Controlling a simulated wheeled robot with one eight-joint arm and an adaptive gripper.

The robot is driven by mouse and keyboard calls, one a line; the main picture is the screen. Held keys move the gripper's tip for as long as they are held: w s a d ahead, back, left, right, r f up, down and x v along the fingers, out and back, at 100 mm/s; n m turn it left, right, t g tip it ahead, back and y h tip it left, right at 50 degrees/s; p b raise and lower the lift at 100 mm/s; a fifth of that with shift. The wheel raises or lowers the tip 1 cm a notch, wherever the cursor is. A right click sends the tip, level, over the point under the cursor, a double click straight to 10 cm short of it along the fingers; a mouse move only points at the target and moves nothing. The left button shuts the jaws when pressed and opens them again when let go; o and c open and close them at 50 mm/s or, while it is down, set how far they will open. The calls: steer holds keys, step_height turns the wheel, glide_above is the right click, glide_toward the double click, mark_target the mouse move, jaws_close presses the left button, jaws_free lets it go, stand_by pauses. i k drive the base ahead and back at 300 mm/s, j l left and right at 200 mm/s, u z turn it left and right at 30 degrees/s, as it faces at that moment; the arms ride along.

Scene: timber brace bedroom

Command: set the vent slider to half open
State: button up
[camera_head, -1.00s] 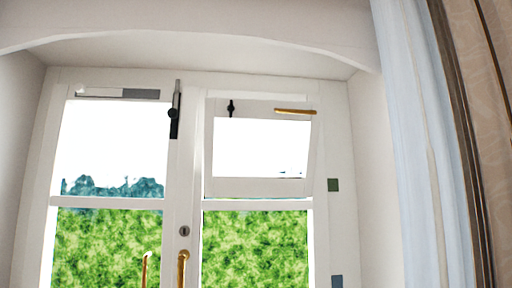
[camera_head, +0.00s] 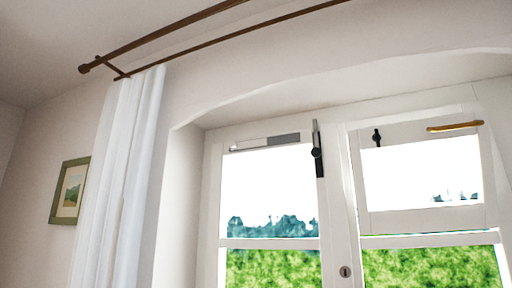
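The vent slider (camera_head: 265,142) is a narrow strip along the top of the left window pane. Its left part is white and its right part is grey. A black upright fitting with a knob (camera_head: 317,152) is mounted just right of the strip, on the middle window post. My gripper is not in view, so its state does not show.
The small upper right sash (camera_head: 418,218) is tilted, with a brass handle (camera_head: 455,126) and a black latch (camera_head: 376,138). A white curtain (camera_head: 120,180) hangs left of the window recess from a brown rod (camera_head: 190,30). A framed picture (camera_head: 70,190) hangs on the left wall.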

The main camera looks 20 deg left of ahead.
mark_target(235, 145)
steer(key=u, duration=0.95)
